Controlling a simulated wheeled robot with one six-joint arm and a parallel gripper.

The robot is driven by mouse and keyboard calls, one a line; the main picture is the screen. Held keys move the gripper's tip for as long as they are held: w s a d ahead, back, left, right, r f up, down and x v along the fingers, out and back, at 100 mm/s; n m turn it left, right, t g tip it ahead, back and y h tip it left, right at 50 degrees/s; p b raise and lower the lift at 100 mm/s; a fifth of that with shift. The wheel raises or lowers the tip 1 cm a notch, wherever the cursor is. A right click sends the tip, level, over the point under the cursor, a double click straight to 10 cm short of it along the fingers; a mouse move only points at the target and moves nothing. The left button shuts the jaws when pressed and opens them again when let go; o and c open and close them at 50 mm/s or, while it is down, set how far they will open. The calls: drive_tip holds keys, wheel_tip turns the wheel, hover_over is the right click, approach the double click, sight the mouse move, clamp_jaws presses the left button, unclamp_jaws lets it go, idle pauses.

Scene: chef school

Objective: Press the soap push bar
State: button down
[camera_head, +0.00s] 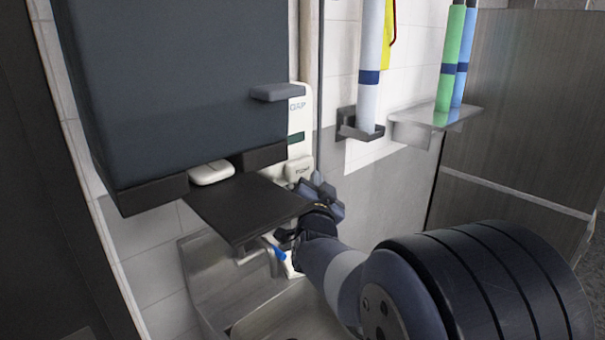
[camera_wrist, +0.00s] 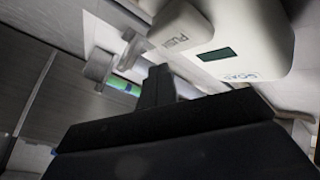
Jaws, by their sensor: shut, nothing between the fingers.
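The white soap dispenser (camera_head: 300,112) is on the tiled wall in the head view, its left side partly hidden. Its push bar (camera_head: 299,169), marked PUSH, sticks out at the lower end. My gripper (camera_head: 322,190) is shut and empty, just below and slightly right of the push bar. In the wrist view the push bar (camera_wrist: 181,27) and the dispenser body (camera_wrist: 248,38) are at the top, beyond the dark shut gripper (camera_wrist: 158,84). I cannot tell whether the gripper touches the bar.
A steel basin (camera_head: 203,273) is below the dispenser. To the right, a pale tube (camera_head: 370,90) stands in a wall holder (camera_head: 352,130). A green tube (camera_head: 449,65) stands on a metal shelf (camera_head: 405,127). A dark panel (camera_head: 520,110) bounds the right side.

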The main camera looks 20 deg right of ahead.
drive_tip(key=s, duration=0.1)
drive_tip(key=s+d+b, duration=0.1)
drive_tip(key=s, duration=0.1)
drive_tip(key=shift+s+d, duration=0.1)
drive_tip(key=shift+s, duration=0.1)
idle(0.6)
drive_tip(key=w+p, duration=0.2)
drive_tip(key=p, duration=0.1)
drive_tip(key=shift+w+a+r+p, duration=0.2)
drive_tip(key=shift+a+p, duration=0.1)
drive_tip(key=shift+a, duration=0.1)
drive_tip(key=shift+p, duration=0.9)
drive_tip(key=s+d+b, duration=0.2)
drive_tip(key=s+b, duration=0.1)
drive_tip(key=s, duration=0.3)
drive_tip(key=shift+f, duration=0.25)
drive_tip(key=shift+w, duration=0.1)
